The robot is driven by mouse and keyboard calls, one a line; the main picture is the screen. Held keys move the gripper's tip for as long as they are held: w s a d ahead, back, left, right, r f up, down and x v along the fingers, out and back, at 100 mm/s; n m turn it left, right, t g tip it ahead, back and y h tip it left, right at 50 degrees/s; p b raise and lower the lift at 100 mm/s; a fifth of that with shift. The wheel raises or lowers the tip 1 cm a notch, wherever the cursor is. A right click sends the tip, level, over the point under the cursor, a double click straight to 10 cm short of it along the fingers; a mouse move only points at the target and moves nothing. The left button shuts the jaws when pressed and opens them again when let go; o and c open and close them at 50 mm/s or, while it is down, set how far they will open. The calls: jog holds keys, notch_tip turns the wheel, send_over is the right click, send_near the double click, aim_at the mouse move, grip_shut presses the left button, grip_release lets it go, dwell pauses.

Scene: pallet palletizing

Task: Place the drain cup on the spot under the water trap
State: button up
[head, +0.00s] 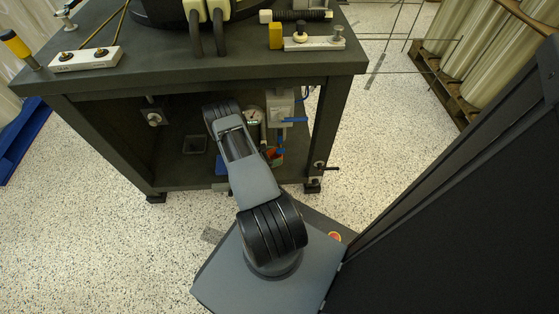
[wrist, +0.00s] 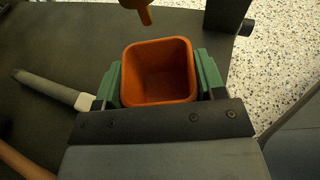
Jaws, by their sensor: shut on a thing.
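The drain cup (wrist: 160,50) is an orange, square, open-topped cup, and it looks empty in the wrist view. My gripper (wrist: 160,80) is shut on it, with green pads against its left and right sides. An orange-brown spout (wrist: 145,16) hangs just beyond the cup's far rim, a little left of its middle; it may be the water trap's lower end. In the head view my arm reaches under the bench top, and a small part of the orange cup (head: 277,155) shows beside it. The spot itself cannot be made out.
A round gauge (head: 254,115) and a grey box (head: 280,106) with blue handles are under the bench top (head: 200,75). A grey rod (wrist: 45,87) lies left of the gripper. Bench legs bound the space.

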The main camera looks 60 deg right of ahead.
aim_at(274, 158)
jog(key=shift+s+d+b, duration=0.15)
jog(key=shift+s+d, duration=0.25)
jog(key=shift+d, duration=0.2)
jog(key=shift+s+d+b, duration=0.15)
jog(key=shift+s+d, duration=0.25)
jog(key=shift+d, duration=0.2)
jog(key=shift+f+b, duration=1.1)
jog(key=shift+f, duration=0.65)
jog(key=shift+f, duration=0.15)
jog(key=o, duration=0.9)
